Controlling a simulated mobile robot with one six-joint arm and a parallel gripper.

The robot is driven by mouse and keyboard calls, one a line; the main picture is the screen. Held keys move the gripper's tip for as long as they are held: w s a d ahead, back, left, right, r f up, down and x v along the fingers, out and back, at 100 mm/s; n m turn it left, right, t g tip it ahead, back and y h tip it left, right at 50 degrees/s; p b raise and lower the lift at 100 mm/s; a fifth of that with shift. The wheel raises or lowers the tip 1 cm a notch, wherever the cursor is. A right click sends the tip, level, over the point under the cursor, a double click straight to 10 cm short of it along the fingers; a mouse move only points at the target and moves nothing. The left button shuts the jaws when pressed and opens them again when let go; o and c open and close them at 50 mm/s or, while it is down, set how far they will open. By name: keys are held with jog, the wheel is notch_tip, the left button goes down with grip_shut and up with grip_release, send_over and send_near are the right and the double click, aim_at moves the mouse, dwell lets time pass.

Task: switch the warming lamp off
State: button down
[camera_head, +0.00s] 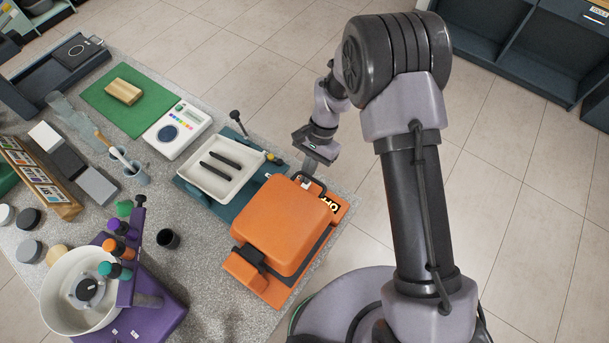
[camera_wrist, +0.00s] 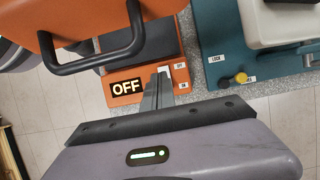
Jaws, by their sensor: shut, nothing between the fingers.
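An orange appliance with a thick lid and a black handle (camera_head: 285,225) stands at the table's right edge; I see no other thing that looks like a warming lamp. In the wrist view its orange base (camera_wrist: 125,98) carries a sign reading OFF (camera_wrist: 126,87) in light letters on black. Beside the sign is a small white switch (camera_wrist: 180,72) with two tiny labels. My gripper (camera_wrist: 163,73) is shut and empty, its fingertips right at the switch and partly hiding it. I cannot tell whether they touch it. In the head view my gripper (camera_head: 306,179) is by the appliance's far corner.
A teal base with a white tray (camera_head: 205,186) stands close beside the appliance, with a yellow knob (camera_wrist: 240,78) and a dark-knobbed lever (camera_head: 236,118). The appliance's black handle (camera_wrist: 95,60) is close to my fingers. Open floor lies to the right of the table.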

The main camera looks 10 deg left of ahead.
notch_tip(320, 180, up, 10)
jog(key=shift+w+d+p, duration=0.15)
jog(key=shift+w+p, duration=0.25)
jog(key=shift+p, duration=0.05)
